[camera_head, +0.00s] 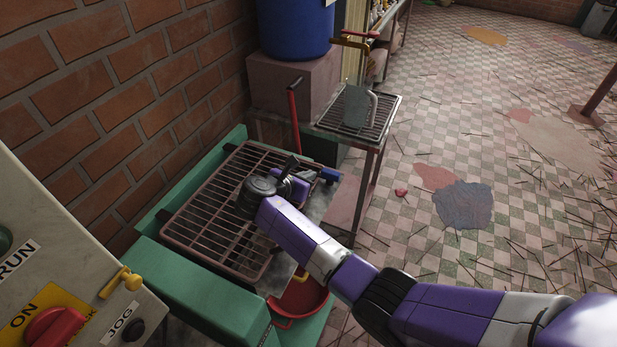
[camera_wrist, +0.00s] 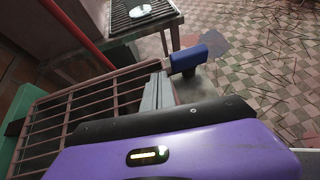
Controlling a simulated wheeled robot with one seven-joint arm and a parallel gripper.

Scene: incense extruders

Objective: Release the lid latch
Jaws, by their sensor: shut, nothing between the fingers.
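The lid is a brown barred grate (camera_head: 208,222) lying over a green machine; it also shows in the wrist view (camera_wrist: 60,125). A blue-ended handle (camera_head: 329,174), which looks like the latch, sits at the lid's far right corner. In the wrist view the blue handle (camera_wrist: 189,58) lies just past my fingertips. My gripper (camera_head: 307,175) is low over the lid's right far side. In the wrist view its grey fingers (camera_wrist: 158,88) are together and empty. They look very close to the handle's left end; I cannot tell whether they touch it. My wrist hides part of the lid.
A red lever (camera_head: 294,118) rises behind the lid. A red pot (camera_head: 299,297) is below right. A control panel (camera_head: 65,270) is near left. The right floor has scattered sticks.

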